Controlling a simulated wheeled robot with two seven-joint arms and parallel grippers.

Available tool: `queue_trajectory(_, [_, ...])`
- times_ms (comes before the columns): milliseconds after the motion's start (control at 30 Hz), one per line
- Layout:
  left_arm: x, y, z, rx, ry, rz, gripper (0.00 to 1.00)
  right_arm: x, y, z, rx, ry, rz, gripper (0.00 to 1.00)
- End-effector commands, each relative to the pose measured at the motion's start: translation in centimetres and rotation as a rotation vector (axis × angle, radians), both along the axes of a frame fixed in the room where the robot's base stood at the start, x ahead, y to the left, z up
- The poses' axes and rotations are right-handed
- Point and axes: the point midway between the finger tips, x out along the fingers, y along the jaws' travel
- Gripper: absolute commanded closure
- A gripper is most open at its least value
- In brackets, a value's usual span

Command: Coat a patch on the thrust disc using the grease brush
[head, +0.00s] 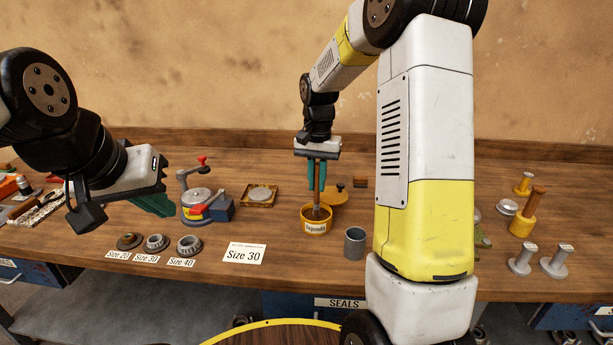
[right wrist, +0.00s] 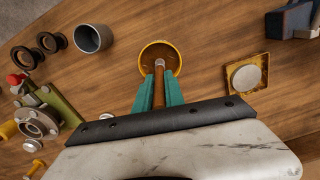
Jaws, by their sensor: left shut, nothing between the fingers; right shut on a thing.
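The grease brush (head: 316,203) has a brown handle and stands upright with its lower end inside the yellow grease tin (head: 316,227). My right gripper (head: 317,186) is shut on its handle, above the tin. In the right wrist view the brush (right wrist: 159,90) runs between the green fingers toward the tin (right wrist: 173,52); its bristles are hidden. A grey round disc, apparently the thrust disc (head: 261,193), lies flat in a square yellowish tray (head: 247,202) left of the tin. My left gripper (head: 156,206) is shut and empty, above the bench at the left.
A blue-grey fixture with a red-knobbed lever (head: 194,196) stands left of the tray. A grey cup (head: 355,244) stands right of the tin. Bearings (head: 157,243) with size labels and a "Size 30" card (head: 243,254) lie in front. Metal parts (head: 523,259) stand at right.

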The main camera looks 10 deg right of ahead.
Motion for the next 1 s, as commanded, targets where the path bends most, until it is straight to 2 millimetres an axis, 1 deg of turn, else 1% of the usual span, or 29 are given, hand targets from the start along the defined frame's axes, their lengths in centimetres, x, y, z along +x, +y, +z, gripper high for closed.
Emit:
queue_trajectory(67, [0.0,0.0,0.0,0.0,0.0,0.0,1.0,-0.1,0.0,-0.2,0.0,0.004,0.0,1.0])
queue_trajectory(167, [0.0,0.0,0.0,0.0,0.0,0.0,1.0,-0.1,0.0,0.2,0.0,0.003,0.0,1.0])
queue_trajectory(800, [0.0,0.0,0.0,0.0,0.0,0.0,1.0,0.0,0.0,5.5,0.001,0.0,-0.001,1.0])
queue_trajectory(1000, [0.0,0.0,0.0,0.0,0.0,0.0,1.0,0.0,0.0,6.7,0.0,0.001,-0.001,1.0])
